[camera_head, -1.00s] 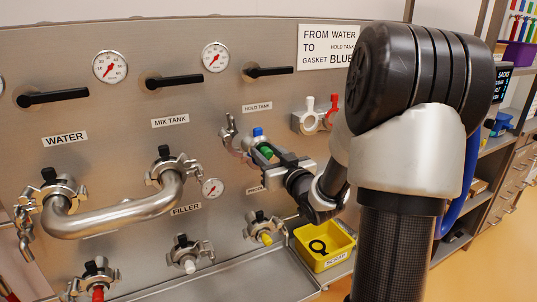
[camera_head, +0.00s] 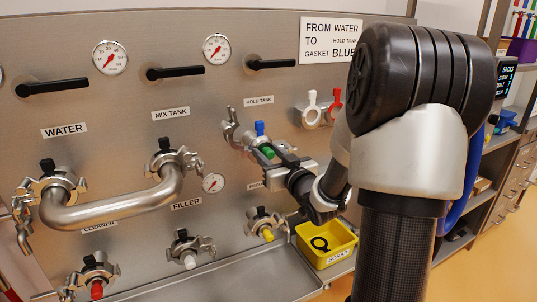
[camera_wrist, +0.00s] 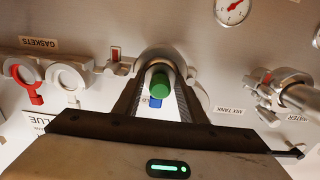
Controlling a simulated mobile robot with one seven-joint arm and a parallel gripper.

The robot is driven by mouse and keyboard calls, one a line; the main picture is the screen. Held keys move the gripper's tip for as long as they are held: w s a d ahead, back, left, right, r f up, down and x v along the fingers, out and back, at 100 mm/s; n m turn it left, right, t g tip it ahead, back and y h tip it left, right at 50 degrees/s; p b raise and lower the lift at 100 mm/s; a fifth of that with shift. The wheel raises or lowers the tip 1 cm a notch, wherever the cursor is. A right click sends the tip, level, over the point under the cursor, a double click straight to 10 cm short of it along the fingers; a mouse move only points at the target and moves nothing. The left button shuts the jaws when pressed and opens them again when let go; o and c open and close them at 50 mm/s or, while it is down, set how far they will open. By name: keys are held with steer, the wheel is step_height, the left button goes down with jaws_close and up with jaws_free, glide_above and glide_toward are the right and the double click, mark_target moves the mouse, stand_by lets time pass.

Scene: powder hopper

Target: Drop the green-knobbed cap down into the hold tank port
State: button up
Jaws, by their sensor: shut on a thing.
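The green-knobbed cap (camera_wrist: 160,85) is between the two fingers of my gripper (camera_head: 268,153), which is shut on it. In the wrist view the fingers of my gripper (camera_wrist: 160,92) flank the green knob. The cap is at the hold tank port, below the HOLD TANK label (camera_head: 259,101). A metal clamp (camera_head: 231,130) hangs open at the port's left. A blue tab (camera_head: 260,128) stands up at the port and shows beneath the knob in the wrist view (camera_wrist: 155,102). The port face is mostly hidden, so I cannot tell whether the cap is seated.
A bent pipe (camera_head: 115,203) joins the WATER and MIX TANK ports at left. Capped ports line the lower panel. A yellow bin (camera_head: 326,243) with a black ring stands below my arm. White and red gaskets (camera_head: 312,108) hang to the right of the port.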

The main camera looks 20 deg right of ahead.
steer(key=shift+f+b, duration=0.35)
stand_by(0.3)
steer(key=o, duration=1.2)
steer(key=shift+o, duration=0.2)
steer(key=shift+d, duration=0.1)
